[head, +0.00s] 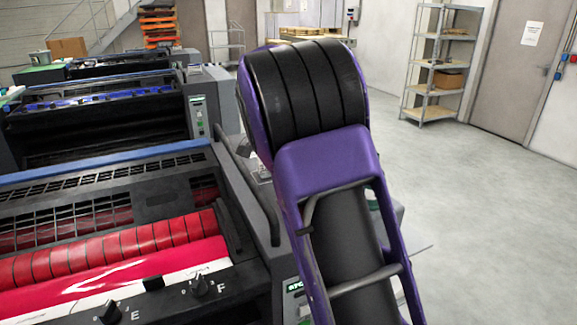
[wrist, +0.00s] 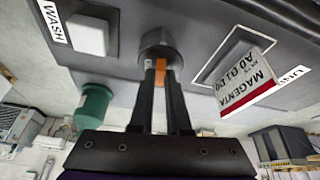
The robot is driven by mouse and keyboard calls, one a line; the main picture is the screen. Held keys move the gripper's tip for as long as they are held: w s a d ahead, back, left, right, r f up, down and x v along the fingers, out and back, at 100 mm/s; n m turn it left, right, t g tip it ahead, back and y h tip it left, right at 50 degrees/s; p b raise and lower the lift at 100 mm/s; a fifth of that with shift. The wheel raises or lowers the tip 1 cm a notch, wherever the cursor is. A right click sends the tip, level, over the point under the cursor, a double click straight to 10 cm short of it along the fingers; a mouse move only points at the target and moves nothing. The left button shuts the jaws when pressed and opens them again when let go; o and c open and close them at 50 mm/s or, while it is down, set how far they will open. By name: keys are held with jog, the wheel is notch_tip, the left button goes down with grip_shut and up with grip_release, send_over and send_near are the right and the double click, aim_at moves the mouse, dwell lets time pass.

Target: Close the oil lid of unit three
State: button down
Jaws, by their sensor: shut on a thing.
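In the wrist view my gripper (wrist: 162,75) has its two dark fingers close together, shut at the tips on a small part with an orange face (wrist: 161,72). This part sits right at a dark grey round cap (wrist: 163,44) on the unit's grey panel. I cannot tell whether the cap is the oil lid, as no label reading oil shows. A card reading MAGENTA (wrist: 245,84) is right of it. In the head view the near unit with red ink rollers (head: 110,248) is on the left. My purple arm hides the gripper there.
A white block (wrist: 88,35) beside a WASH label (wrist: 53,22) and a green cylinder (wrist: 94,105) lie left of the fingers. More units, one with a blue-topped ink area (head: 95,99), stand behind. A grey shelf (head: 438,80) stands right; the floor (head: 480,215) there is clear.

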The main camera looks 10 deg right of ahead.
jog(key=shift+s+m+g+p, duration=0.2)
jog(key=shift+m+g+p, duration=0.2)
jog(key=shift+m, duration=0.7)
jog(key=shift+d, duration=0.1)
jog(key=c, duration=0.9)
grip_release()
jog(key=p+v, duration=0.2)
jog(key=v, duration=1.5)
jog(key=shift+a+r, duration=0.15)
jog(key=shift+a, duration=0.1)
